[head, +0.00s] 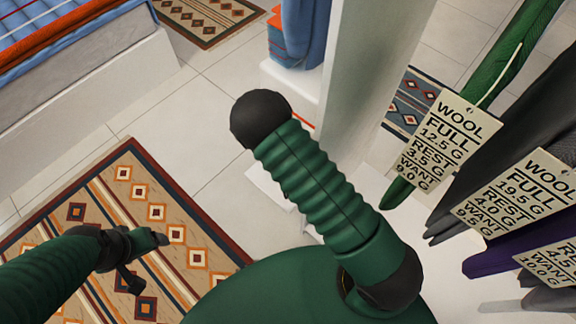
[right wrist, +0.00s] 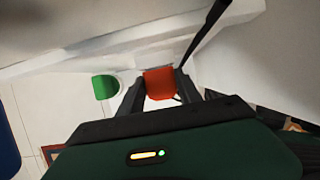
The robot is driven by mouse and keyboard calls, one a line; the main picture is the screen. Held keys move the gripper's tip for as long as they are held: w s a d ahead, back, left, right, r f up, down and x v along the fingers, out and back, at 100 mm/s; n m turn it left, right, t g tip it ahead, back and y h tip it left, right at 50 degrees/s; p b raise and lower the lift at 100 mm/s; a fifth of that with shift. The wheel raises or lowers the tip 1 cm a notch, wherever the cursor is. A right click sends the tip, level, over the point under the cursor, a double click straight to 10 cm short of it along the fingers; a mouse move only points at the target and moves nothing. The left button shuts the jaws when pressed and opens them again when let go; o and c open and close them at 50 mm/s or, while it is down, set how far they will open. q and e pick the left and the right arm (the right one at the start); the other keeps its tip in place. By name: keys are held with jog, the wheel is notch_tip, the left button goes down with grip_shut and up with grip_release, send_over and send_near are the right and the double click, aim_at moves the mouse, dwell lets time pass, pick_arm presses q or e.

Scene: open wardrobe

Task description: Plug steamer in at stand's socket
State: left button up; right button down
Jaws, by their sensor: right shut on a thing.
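In the right wrist view my right gripper (right wrist: 159,88) is shut on an orange-red block (right wrist: 159,82), which looks like the plug. Its front is hidden, and I cannot tell if it touches anything beyond the fingers. A small green rounded piece (right wrist: 104,87) lies just left of the fingers; I cannot tell whether it is the socket. A thin dark rod or cord (right wrist: 208,36) runs from the upper right towards the right finger. My left gripper (head: 148,262) is over the patterned rug in the head view, fingers apart and empty. I cannot make out the steamer body.
Tagged garments (head: 450,140) hang at the right of the head view beside a pale upright panel (head: 365,75). Folded blue clothes (head: 300,35) stand behind it. A shelf (head: 90,90) with textiles is at upper left. The tiled floor and rug (head: 175,215) look clear.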

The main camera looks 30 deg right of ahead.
jog(key=shift+w+d, duration=0.1)
jog(key=shift+d, duration=0.05)
jog(key=c, duration=1.3)
grip_release()
jog(key=o, duration=0.6)
jog(key=shift+d, duration=0.1)
jog(key=shift+c, duration=0.2)
jog(key=shift+r, duration=0.1)
jog(key=p+v, duration=0.5)
jog(key=v, duration=1.1)
jog(key=shift+a+r+p, duration=0.2)
jog(key=shift+a+p, duration=0.05)
jog(key=shift+p, duration=0.05)
